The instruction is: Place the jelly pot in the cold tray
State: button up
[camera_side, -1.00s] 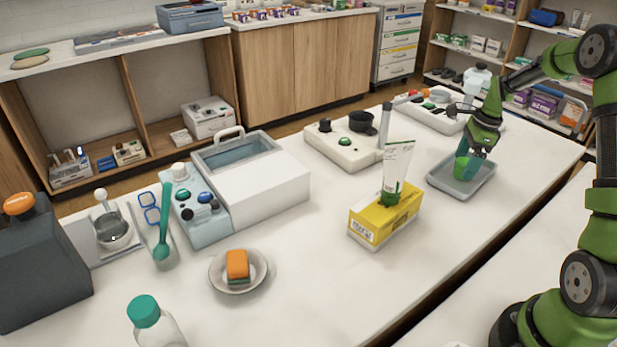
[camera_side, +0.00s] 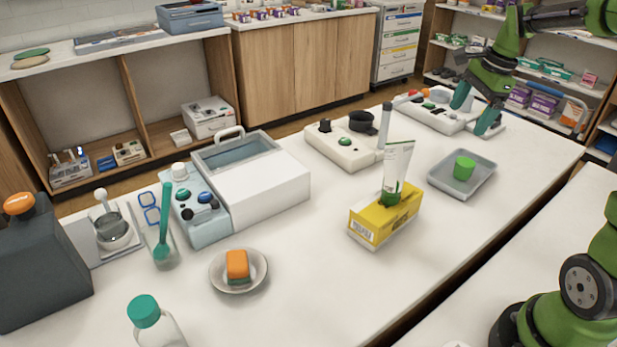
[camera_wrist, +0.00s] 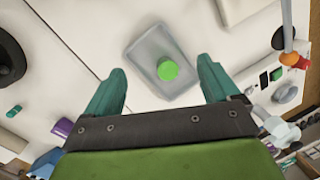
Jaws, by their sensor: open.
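The green jelly pot (camera_side: 464,167) sits inside the grey tray (camera_side: 442,183), which I take to be the cold tray, on the right part of the white table. My gripper (camera_side: 475,112) is open and empty, raised above and behind the tray, with a wide gap between its teal fingers. In the wrist view, the round green pot (camera_wrist: 167,70) shows in the tray (camera_wrist: 143,52), beyond the fingertips of my gripper (camera_wrist: 162,72). The pot and fingers are apart.
A yellow box (camera_side: 385,215) with a white tube (camera_side: 397,165) stands left of the tray. A white-lidded box (camera_side: 265,190), a plate with a sponge (camera_side: 238,264) and a bottle (camera_side: 150,318) are farther left. A control unit (camera_side: 440,115) stands behind the tray.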

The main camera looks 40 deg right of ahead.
jog(key=s+a+n+t, duration=0.1)
jog(key=s+a+n, duration=0.3)
jog(key=a+n, duration=0.2)
jog(key=s+a+r+n+t, duration=0.1)
jog(key=s+a+n, duration=0.3)
jog(key=a, duration=0.6)
jog(key=s+a+n+t+y, duration=0.1)
jog(key=s+a+n+t, duration=0.2)
jog(key=a+n, duration=0.4)
jog(key=shift+s+a+r+n, duration=0.15)
jog(key=shift+s+a+n, duration=0.3)
jog(key=shift+s, duration=0.35)
